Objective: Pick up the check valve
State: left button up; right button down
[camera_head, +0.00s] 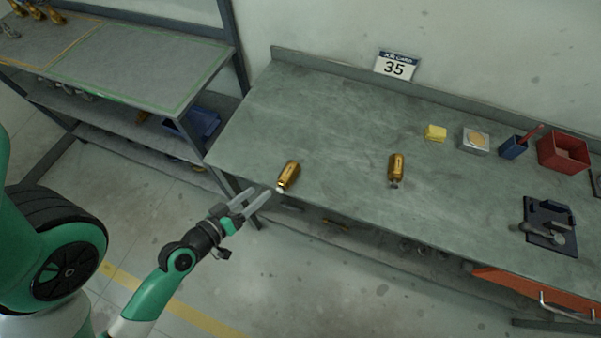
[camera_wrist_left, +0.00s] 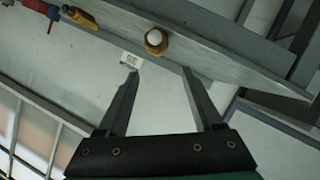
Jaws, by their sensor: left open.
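Two brass cylindrical fittings lie on the grey-green bench top. The left brass fitting (camera_head: 288,175), with a pale end, is close to the front edge. The right brass fitting (camera_head: 396,168) has a small dark end toward the front edge. I cannot tell for sure which one is the check valve. My left gripper (camera_head: 260,196) is open and empty, just off the bench's front edge, its fingers pointing at the left fitting without touching it. In the left wrist view, a brass fitting with a white round end (camera_wrist_left: 156,41) shows beyond and between the open fingertips (camera_wrist_left: 161,72).
The bench (camera_head: 330,110) is clear between and behind the fittings. To the right are a yellow block (camera_head: 435,132), a small box (camera_head: 475,140), a blue cup (camera_head: 513,147), a red bin (camera_head: 563,152) and a dark fixture (camera_head: 548,228). A shelf unit (camera_head: 120,62) stands left.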

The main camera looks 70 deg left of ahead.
aim_at(281, 176)
pick_arm(q)
jog(key=p+x, duration=0.3)
jog(key=x, duration=0.3)
jog(key=shift+w+a+p, duration=0.15)
jog(key=shift+w+p, duration=0.2)
jog(key=shift+w, duration=0.2)
jog(key=p+x, duration=0.1)
jog(key=x, duration=0.4)
jog(key=shift+f, duration=0.2)
jog(key=shift+d, duration=0.25)
grip_shut()
jog(key=shift+r, duration=0.1)
